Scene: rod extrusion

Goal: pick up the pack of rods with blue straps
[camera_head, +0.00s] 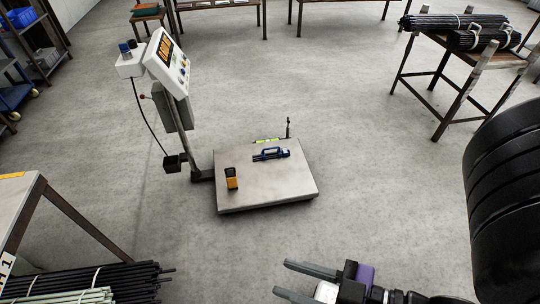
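A short dark pack (270,154) with blue parts and what looks like a handle lies on the platform of the floor scale (290,185). It is too small to tell for sure that the blue parts are straps around rods. My gripper (281,277) is at the bottom centre of the head view, its two grey fingers pointing left. The fingers are apart with nothing between them. The gripper is well apart from the pack, which lies farther up the picture.
A yellow-and-black device (231,180) and a green level-like item (266,141) are on the scale. The scale's display (171,62) stands on a post at its left. Long rod bundles lie on a rack (452,30) at right and at lower left (130,280). Floor between is clear.

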